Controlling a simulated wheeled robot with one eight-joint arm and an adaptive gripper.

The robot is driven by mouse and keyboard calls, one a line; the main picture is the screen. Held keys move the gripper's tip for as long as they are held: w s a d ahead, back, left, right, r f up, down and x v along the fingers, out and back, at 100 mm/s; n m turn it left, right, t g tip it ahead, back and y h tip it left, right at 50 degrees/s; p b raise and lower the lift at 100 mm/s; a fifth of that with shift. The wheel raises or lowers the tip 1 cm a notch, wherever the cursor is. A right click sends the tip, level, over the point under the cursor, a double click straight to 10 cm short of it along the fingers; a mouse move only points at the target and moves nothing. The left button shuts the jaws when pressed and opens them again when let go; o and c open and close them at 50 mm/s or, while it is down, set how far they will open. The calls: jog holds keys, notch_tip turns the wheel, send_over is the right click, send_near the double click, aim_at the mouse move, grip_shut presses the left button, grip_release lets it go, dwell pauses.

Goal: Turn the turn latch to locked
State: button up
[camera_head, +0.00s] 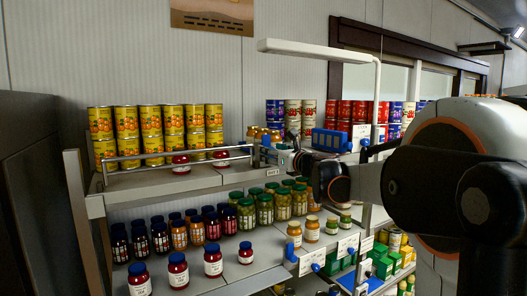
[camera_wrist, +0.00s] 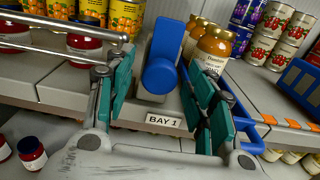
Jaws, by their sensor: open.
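The turn latch (camera_wrist: 160,72) is a blue bar with a rounded end on a grey block, just above a "BAY 1" label (camera_wrist: 164,120) in the wrist view. Its bar runs roughly up and down in that view; whether it is locked I cannot tell. My gripper (camera_wrist: 160,78) is open, with one teal-padded finger on each side of the latch. A gap shows on both sides, so the fingers look clear of it. In the head view my gripper (camera_head: 285,160) is at the shelf's front right end, and the small blue latch (camera_head: 266,141) is partly hidden beside it.
A metal rail (camera_head: 175,157) runs along the upper shelf, left of the latch. Yellow cans (camera_head: 151,122) stand behind it. Several jars (camera_head: 213,262) fill the lower shelf.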

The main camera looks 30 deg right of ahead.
jog(key=shift+r, duration=0.1)
jog(key=shift+w, duration=0.15)
jog(key=c, duration=1)
jog(key=shift+c, duration=0.2)
jog(key=shift+a+f+n+b, duration=0.15)
jog(key=shift+n+b, duration=1.05)
jog(key=shift+n, duration=3.25)
jog(key=shift+a+f+n+b, duration=0.15)
jog(key=shift+n+b, duration=1)
jog(key=shift+n, duration=3.3)
jog(key=shift+d, duration=0.1)
